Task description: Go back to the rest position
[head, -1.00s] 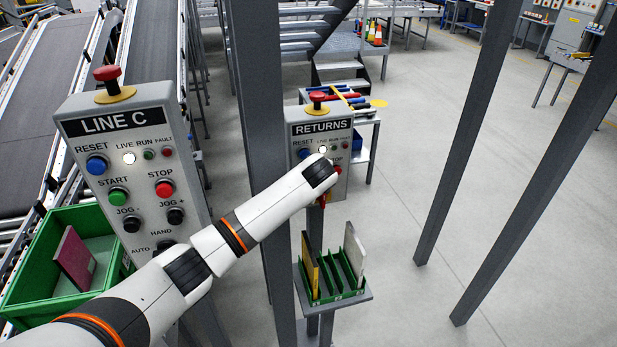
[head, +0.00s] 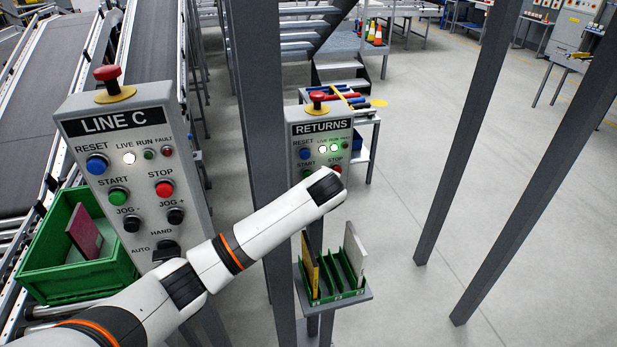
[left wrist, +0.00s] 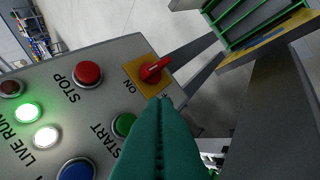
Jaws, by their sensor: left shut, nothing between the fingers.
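My left arm reaches across the head view from the lower left, its end in front of the lower part of the RETURNS panel (head: 320,128). The gripper itself is hidden there behind the arm. In the left wrist view my left gripper (left wrist: 162,100) has its teal fingers pressed together, with nothing between them. The tips appear between the green START button (left wrist: 124,124) and the red rotary switch (left wrist: 154,68) marked ON. I cannot tell whether they touch the panel. The LIVE lamp (left wrist: 46,137) is lit white and the RUN lamp (left wrist: 27,112) is lit green. My right gripper is out of view.
The LINE C panel (head: 137,140) stands close at left, near my arm. A green bin (head: 75,285) holding a maroon item sits on the conveyor. A grey post (head: 258,100) stands between the panels. A green slotted rack (head: 335,295) is below RETURNS. Open floor lies right.

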